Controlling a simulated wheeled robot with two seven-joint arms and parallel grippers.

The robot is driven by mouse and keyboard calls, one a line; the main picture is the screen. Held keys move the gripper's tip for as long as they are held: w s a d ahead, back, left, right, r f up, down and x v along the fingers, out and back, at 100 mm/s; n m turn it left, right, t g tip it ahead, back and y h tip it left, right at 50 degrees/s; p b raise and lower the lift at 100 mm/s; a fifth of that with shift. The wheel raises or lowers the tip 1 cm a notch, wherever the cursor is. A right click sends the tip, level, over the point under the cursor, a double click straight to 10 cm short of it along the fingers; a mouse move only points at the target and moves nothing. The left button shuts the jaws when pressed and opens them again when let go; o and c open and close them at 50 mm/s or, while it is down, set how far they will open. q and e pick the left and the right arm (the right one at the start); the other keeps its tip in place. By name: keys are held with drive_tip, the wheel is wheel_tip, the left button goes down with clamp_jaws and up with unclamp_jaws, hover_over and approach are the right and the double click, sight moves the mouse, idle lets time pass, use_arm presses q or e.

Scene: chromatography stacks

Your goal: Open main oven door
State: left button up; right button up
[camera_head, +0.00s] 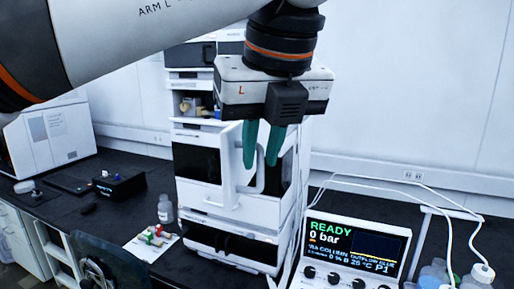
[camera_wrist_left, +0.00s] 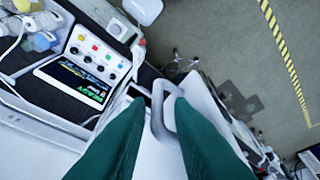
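The chromatography stack stands on the dark bench, and its main oven door (camera_head: 229,181) is a white panel on the middle unit. My right gripper is not in view.
A control module with a lit screen (camera_head: 357,243) stands right of the stack, with thin white tubing and bottles beside it. A small bottle (camera_head: 165,209) and a white sheet with coloured fittings (camera_head: 151,243) lie left. A black box (camera_head: 119,186) sits farther left.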

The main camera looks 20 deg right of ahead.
use_arm(q)
drive_tip(key=p+v, duration=0.4)
drive_tip(key=v, duration=0.5)
drive_tip(key=shift+a+r, duration=0.1)
